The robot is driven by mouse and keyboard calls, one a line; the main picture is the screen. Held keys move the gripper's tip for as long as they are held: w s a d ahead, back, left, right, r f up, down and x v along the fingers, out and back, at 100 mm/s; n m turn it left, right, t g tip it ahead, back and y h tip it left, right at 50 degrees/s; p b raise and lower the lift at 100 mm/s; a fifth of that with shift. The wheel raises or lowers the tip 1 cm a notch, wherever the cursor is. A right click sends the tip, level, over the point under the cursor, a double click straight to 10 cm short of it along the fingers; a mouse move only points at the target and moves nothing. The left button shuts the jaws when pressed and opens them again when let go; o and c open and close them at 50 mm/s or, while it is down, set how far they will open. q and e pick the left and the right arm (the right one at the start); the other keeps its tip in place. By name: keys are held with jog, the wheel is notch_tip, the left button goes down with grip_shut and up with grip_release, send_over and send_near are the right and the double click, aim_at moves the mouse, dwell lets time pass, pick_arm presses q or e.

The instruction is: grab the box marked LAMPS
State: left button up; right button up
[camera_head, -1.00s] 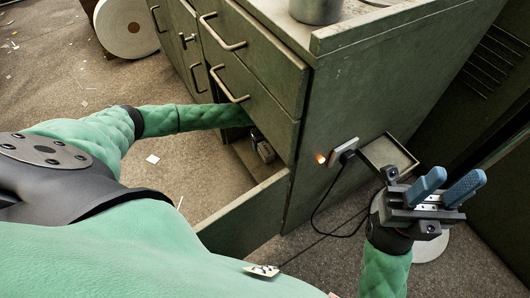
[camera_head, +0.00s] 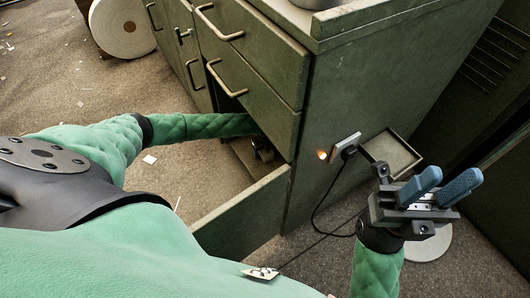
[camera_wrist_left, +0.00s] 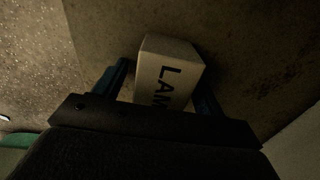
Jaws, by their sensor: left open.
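The pale box marked with dark letters "LAM" (camera_wrist_left: 165,72) shows in the left wrist view; the rest of its word is hidden behind my gripper body. My left gripper (camera_wrist_left: 160,85) is open, with one blue finger on each side of the box. I cannot tell whether the fingers touch it. In the head view my left arm reaches into the low opening of the green cabinet (camera_head: 345,95), and its gripper is mostly hidden there. My right gripper (camera_head: 453,177) is open and empty in front of the cabinet's side.
A pulled-out low panel or drawer front (camera_head: 240,218) stands in front of the opening, below closed drawers with handles (camera_head: 228,78). A plug with a cable (camera_head: 348,152) and a small tray (camera_head: 393,155) are on the cabinet side. A white roll (camera_head: 122,27) lies at the back left.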

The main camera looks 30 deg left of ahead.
pick_arm(q)
jog(key=c, duration=1.1)
jog(key=shift+r, duration=0.1)
